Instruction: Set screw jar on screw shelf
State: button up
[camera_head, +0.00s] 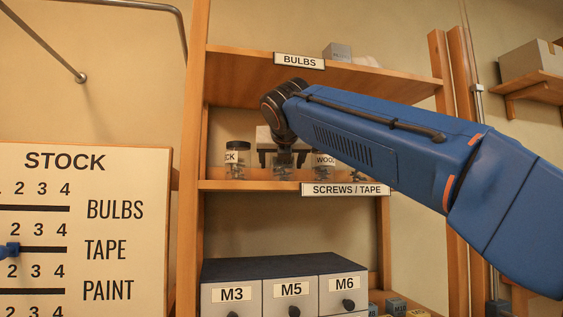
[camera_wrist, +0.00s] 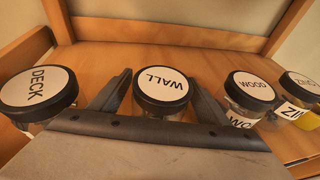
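The screw jar with a black lid and white label reading WALL (camera_wrist: 163,84) stands upright between my gripper's fingers in the wrist view. In the head view the jar (camera_head: 282,173) is on the SCREWS / TAPE shelf (camera_head: 240,186), its top hidden by my gripper (camera_head: 282,163). My gripper is open, one finger on each side of the jar. In the head view the fingers stand wider apart than the jar, with gaps beside it.
A DECK jar (camera_wrist: 38,88) stands left of the WALL jar. A WOOD jar (camera_wrist: 250,90) and another partly cut-off jar (camera_wrist: 300,88) stand to the right. The BULBS shelf (camera_head: 240,68) is above. Drawers marked M3, M5 and M6 (camera_head: 285,270) are below.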

jog(key=shift+r, duration=0.15)
jog(key=shift+s+r, duration=0.1)
jog(key=shift+s, duration=0.2)
jog(key=v, duration=1.1)
jog(key=shift+s, duration=0.15)
